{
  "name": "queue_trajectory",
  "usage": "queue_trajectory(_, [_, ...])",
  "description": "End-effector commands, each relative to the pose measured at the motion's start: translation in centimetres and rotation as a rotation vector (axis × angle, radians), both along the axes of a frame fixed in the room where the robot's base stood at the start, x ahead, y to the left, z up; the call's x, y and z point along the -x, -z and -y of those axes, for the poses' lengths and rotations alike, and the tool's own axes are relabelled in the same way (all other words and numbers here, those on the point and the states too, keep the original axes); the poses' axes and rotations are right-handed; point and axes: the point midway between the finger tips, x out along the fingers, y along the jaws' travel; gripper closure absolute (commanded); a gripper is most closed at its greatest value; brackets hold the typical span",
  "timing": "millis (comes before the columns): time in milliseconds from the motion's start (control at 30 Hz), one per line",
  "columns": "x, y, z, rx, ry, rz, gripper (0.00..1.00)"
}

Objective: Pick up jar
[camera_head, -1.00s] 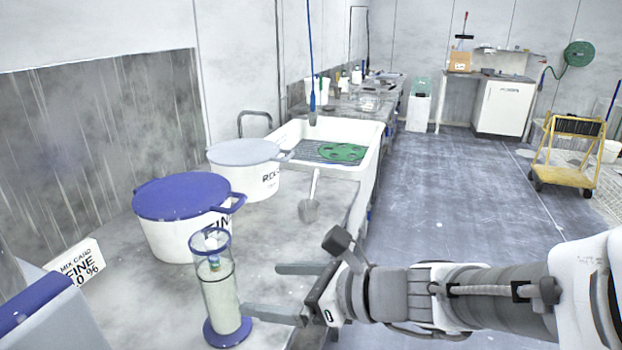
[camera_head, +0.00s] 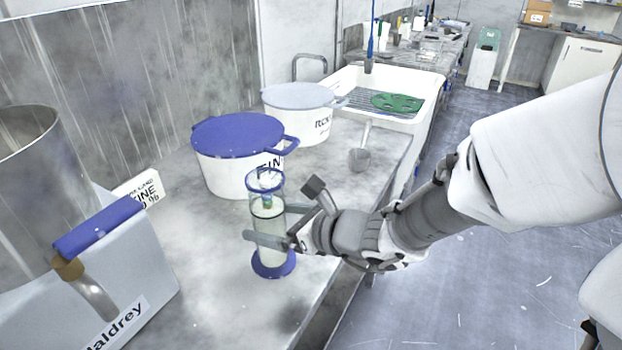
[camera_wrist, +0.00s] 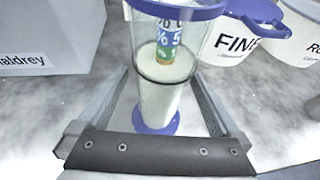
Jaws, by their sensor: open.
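The jar appears to be the tall clear cylinder (camera_head: 270,233) with a blue rim and blue foot, upright on the grey counter. It holds pale contents and a small labelled piece with green and blue print near the top. In the wrist view the jar (camera_wrist: 165,98) stands between the two fingers. My gripper (camera_head: 268,222) is open, with one finger on the near side of the jar and the other behind it, at mid-height. In the wrist view my gripper (camera_wrist: 165,100) shows gaps beside the jar; I cannot tell whether either finger touches it.
A white pot with a blue lid (camera_head: 238,135) stands behind the jar, and a grey-lidded pot (camera_head: 298,97) further back. A grey machine (camera_head: 110,265) marked "aldrey" is at left, near a mix card (camera_head: 145,190). A white sink (camera_head: 410,110) lies beyond. Bare counter lies in front.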

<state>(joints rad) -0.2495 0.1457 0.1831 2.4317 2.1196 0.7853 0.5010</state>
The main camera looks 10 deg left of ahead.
Motion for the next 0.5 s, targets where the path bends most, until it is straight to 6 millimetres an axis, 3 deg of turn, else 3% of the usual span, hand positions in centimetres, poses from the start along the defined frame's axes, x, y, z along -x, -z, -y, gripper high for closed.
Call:
queue_trajectory(233, [-1.5,1.5,-3.1,0.000,-0.003,-0.001,0.00])
queue_trajectory(500, [-1.8,1.5,-3.5,0.000,-0.001,0.000,0.00])
